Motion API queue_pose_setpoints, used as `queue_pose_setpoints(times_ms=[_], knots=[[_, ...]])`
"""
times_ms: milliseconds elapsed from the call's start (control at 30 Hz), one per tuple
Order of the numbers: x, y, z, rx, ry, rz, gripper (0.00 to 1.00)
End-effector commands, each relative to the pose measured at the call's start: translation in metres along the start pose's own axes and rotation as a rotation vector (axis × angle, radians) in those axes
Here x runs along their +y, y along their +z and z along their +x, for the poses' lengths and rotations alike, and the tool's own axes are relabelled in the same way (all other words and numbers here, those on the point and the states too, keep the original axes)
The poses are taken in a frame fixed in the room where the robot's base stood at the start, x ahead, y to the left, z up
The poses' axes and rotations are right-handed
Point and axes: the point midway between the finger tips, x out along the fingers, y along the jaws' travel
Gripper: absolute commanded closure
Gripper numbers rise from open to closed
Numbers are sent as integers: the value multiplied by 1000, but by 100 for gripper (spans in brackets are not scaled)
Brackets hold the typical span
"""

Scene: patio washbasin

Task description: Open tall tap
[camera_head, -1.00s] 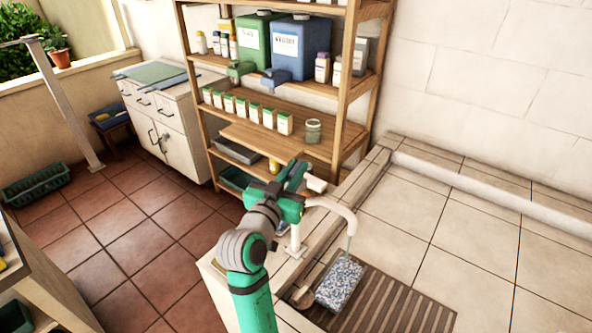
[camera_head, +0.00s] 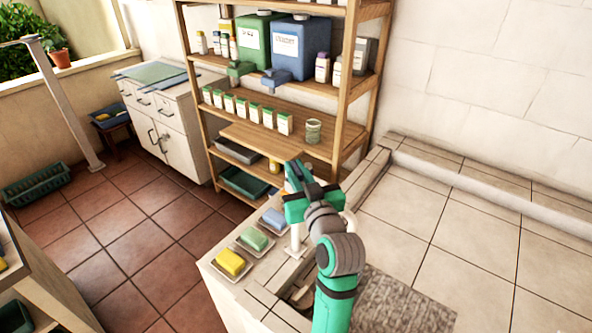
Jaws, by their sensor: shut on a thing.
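The tall tap (camera_head: 296,238) is white, and its upright post stands on the tiled ledge beside the basin. A bit of its pale curved spout shows just right of my arm; the rest is hidden. My gripper (camera_head: 300,177) is at the top of the tap, with its green body over the post. It is shut on a part of the tap that my gripper hides, probably its handle. I cannot see the fingertips' contact clearly.
Yellow (camera_head: 230,262), green (camera_head: 254,238) and blue (camera_head: 273,218) blocks sit in dishes on the ledge left of the tap. A wooden shelf (camera_head: 345,75) with bottles and containers stands behind.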

Motion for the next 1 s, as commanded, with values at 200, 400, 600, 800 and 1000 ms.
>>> queue_pose_setpoints(times_ms=[200, 400, 600, 800, 1000], knots=[[4, 1, 0, -2, -140, 2, 100], [3, 1, 0, -2, -248, 1, 100], [2, 1, 0, -3, -321, 1, 100], [2, 2, 1, -4, -354, 2, 100], [1, 2, 1, -4, -361, 1, 100]])
